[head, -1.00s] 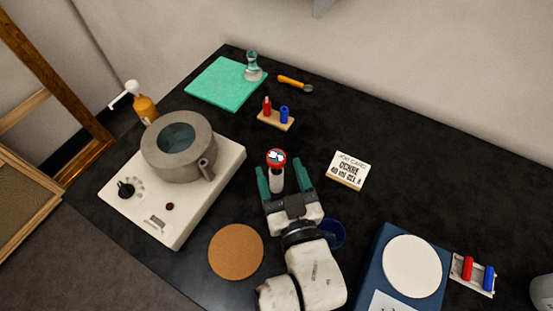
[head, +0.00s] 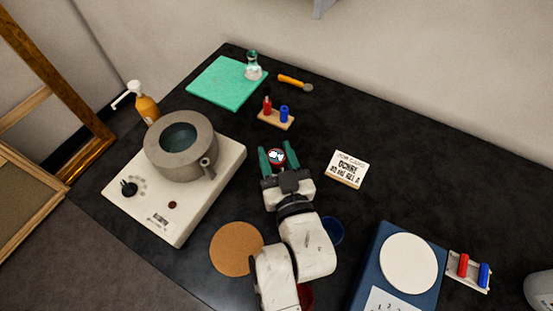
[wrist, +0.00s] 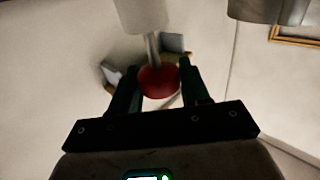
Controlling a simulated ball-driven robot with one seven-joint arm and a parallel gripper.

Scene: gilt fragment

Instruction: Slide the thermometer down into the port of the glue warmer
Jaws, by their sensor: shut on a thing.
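The thermometer has a round white-faced dial with a red rim (head: 276,157). My gripper (head: 277,155) is shut on it, with one green finger on each side of the dial. In the wrist view, the red head (wrist: 158,81) sits between the fingertips, and a thin stem (wrist: 152,48) runs from it to a pale cylinder (wrist: 145,14) at the top edge. Whether the stem is still inside that cylinder I cannot tell. The glue warmer (head: 225,178) stands to the left, a white base with a grey round pot (head: 160,155). A small tubular port (head: 207,167) is on the pot's right side.
A cork disc (head: 236,249) and a blue bowl (head: 333,231) are nearer. The dark table between gripper and warmer is clear.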

